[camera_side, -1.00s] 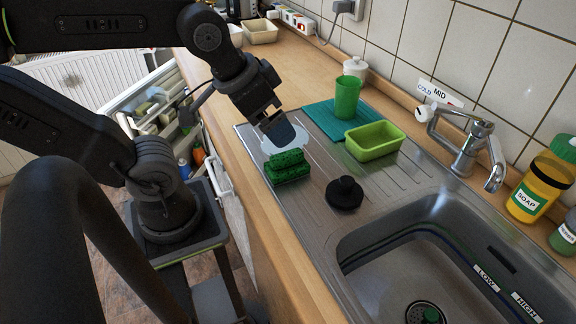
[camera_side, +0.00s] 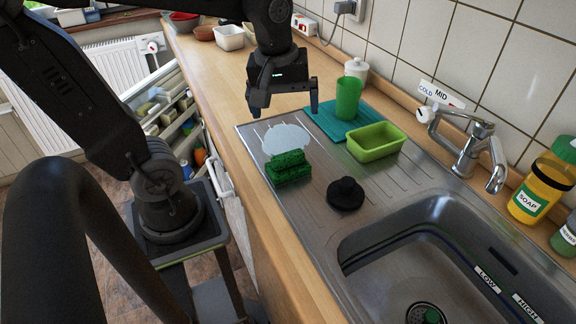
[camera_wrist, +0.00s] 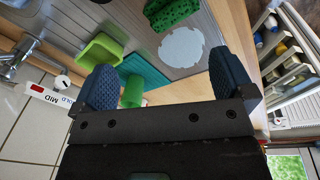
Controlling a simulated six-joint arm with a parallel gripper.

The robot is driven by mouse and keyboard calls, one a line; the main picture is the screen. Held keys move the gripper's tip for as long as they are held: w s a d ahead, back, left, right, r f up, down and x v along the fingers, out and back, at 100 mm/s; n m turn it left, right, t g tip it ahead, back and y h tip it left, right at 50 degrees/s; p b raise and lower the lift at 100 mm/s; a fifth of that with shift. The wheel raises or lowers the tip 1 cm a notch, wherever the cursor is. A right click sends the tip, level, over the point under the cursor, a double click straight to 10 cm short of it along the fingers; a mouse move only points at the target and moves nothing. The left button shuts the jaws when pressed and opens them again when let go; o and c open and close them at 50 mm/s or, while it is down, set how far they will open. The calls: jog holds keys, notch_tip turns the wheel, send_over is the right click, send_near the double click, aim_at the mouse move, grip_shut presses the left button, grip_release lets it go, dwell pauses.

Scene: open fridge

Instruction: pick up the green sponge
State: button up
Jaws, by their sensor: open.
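The green sponge (camera_side: 288,167) lies on the steel draining board (camera_side: 318,211), left of the black plug (camera_side: 345,193). It looks like two stacked pieces. In the wrist view the sponge (camera_wrist: 171,12) is at the top edge, partly cut off by the frame. My gripper (camera_side: 284,108) is open and empty, raised above and behind the sponge in the side view. In the wrist view its two blue fingertips (camera_wrist: 168,78) are wide apart with nothing between them touching either one.
A light green tub (camera_side: 375,141) and a green cup (camera_side: 347,98) on a teal mat (camera_side: 324,121) stand right of the gripper. A whitish patch (camera_side: 285,138) lies behind the sponge. The sink basin (camera_side: 440,262) and tap (camera_side: 470,150) are at the right.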

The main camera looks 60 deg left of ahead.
jog(key=w+a+f+n+g, duration=0.1)
jog(key=w+a+n+g, duration=0.1)
jog(key=n, duration=0.3)
send_over(288, 155)
jog(key=shift+n, duration=0.3)
notch_tip(288, 155, down, 9)
jog(key=shift+r, duration=0.2)
jog(key=shift+a+f, duration=0.1)
jog(key=shift+f, duration=2.5)
jog(key=shift+c, duration=0.4)
jog(key=c, duration=0.7)
jog(key=shift+r, duration=0.1)
